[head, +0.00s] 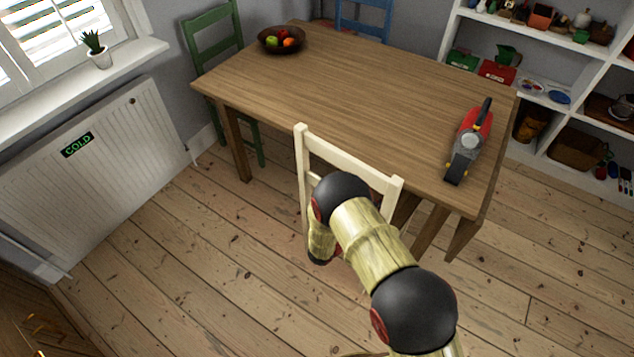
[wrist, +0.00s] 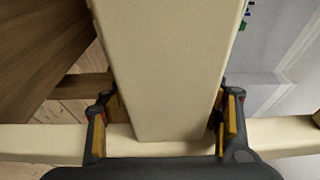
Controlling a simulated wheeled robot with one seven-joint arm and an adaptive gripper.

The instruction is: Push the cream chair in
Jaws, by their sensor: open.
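The cream chair (head: 345,157) stands at the near long side of the wooden table (head: 350,90), its back upright close to the table edge. My arm covers much of the chair's back and lower part, and its seat is not clear. My gripper is hidden behind my arm in the head view. In the wrist view my gripper (wrist: 168,108) is open, with one finger on each side of a broad cream chair part (wrist: 165,60). A cream bar crosses behind the fingers. I cannot tell whether the fingers touch the chair.
On the table are a fruit bowl (head: 282,40) and a red and black handheld tool (head: 470,140). A green chair (head: 215,45) and a blue chair (head: 362,20) stand at other sides. A radiator (head: 85,165) is at left, shelves (head: 545,95) at right. Floor at left is clear.

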